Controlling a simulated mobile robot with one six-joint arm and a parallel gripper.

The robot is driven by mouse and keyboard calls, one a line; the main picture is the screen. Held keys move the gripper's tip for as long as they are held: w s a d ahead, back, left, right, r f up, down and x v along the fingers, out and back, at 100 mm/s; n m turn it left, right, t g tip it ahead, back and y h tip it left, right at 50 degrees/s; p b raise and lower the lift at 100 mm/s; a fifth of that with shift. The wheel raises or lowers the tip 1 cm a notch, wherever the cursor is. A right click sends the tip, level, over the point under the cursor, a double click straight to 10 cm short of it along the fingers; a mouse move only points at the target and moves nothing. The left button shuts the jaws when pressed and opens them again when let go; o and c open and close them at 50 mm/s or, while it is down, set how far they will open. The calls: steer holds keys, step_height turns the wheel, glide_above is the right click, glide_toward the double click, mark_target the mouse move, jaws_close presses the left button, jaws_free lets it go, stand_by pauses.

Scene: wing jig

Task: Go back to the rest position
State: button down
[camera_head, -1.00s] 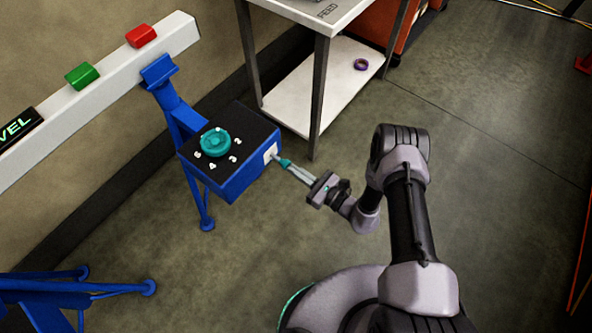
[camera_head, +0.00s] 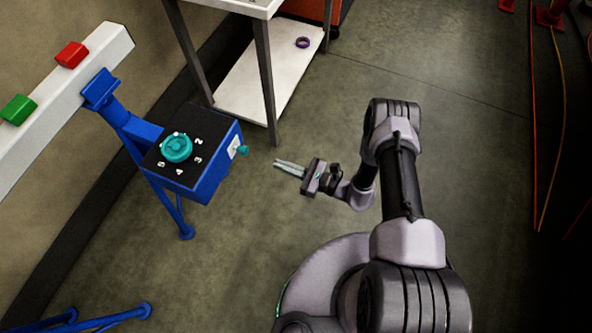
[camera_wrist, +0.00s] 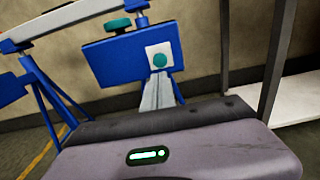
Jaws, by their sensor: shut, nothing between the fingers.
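My gripper (camera_head: 277,164) is shut and empty, held in the air to the right of the blue box (camera_head: 213,178). In the head view a gap of floor shows between its fingertips and the teal knob (camera_head: 243,150) on the box's white side plate (camera_head: 234,147). The box's black top carries a teal dial (camera_head: 176,147) ringed by white numbers. In the wrist view the shut fingers (camera_wrist: 157,90) point toward the blue box (camera_wrist: 118,59), just below the teal knob (camera_wrist: 159,60) in the picture.
The white beam (camera_head: 50,102) with a red block (camera_head: 71,54) and a green block (camera_head: 18,109) runs along the wall. A table with a white lower shelf (camera_head: 255,85) stands behind the box; a purple ring (camera_head: 302,42) lies on the shelf. Floor to the right is open, with cables (camera_head: 560,120) beyond.

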steer(key=v, duration=0.4)
step_height(320, 180, up, 23)
steer(key=n+g+h, duration=0.2)
steer(key=n+g, duration=0.7)
steer(key=n, duration=0.2)
steer(key=s+d+r+n+t+h, duration=0.3)
steer(key=s+d+r+t+h, duration=0.1)
steer(key=r, duration=0.6)
steer(key=s+d+r+n+t+h, duration=0.4)
steer(key=s+d+r+h, duration=0.3)
steer(key=s+r, duration=0.3)
steer(key=shift+s+r+h+p, duration=0.3)
steer(key=shift+s+h, duration=0.2)
steer(key=shift+h, duration=0.3)
